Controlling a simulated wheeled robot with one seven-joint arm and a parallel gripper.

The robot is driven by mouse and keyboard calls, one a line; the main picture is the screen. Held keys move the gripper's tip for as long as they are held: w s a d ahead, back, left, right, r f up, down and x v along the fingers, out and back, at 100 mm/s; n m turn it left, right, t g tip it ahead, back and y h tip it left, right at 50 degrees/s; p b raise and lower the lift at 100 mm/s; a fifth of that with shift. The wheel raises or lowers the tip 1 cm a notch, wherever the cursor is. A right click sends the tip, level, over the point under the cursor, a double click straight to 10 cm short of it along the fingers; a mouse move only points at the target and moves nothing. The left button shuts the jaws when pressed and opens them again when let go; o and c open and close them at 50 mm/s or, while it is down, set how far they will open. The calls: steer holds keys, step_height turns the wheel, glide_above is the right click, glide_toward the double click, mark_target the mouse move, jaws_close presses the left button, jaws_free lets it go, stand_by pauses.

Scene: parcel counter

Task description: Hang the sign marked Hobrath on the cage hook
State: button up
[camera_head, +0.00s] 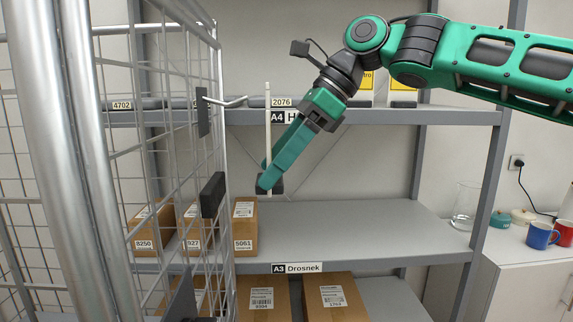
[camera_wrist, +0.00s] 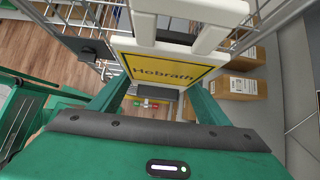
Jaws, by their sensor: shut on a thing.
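The sign marked Hobrath (camera_wrist: 165,70) is yellow with a black border and a pale frame. It fills the upper middle of the wrist view, its name facing the camera. In the head view the sign (camera_head: 268,120) shows edge-on as a thin pale upright strip. My gripper (camera_head: 268,183) is shut on its lower part, the fingers pointing down and left. The pale cage hook (camera_head: 226,101) sticks out to the right from the cage side, near the sign's upper part. In the head view a small gap shows between hook tip and sign; the depth between them is unclear.
The wire cage (camera_head: 120,130) stands at the left, with a black block (camera_head: 212,195) on its near side. Behind is a grey shelf rack (camera_head: 360,215) with several cartons, including one marked 5061 (camera_head: 244,228). Mugs (camera_head: 540,236) stand on a cabinet at the right.

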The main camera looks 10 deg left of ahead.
steer(key=s+a+f, duration=0.1)
steer(key=a, duration=0.4)
steer(key=shift+s+a+f, duration=0.15)
steer(key=shift+a+f, duration=0.2)
steer(key=shift+a, duration=0.05)
stand_by(0.5)
steer(key=shift+s+f, duration=0.1)
steer(key=shift+f, duration=0.1)
stand_by(0.4)
steer(key=o, duration=1.3)
steer(key=shift+o, duration=0.3)
steer(key=shift+r, duration=0.15)
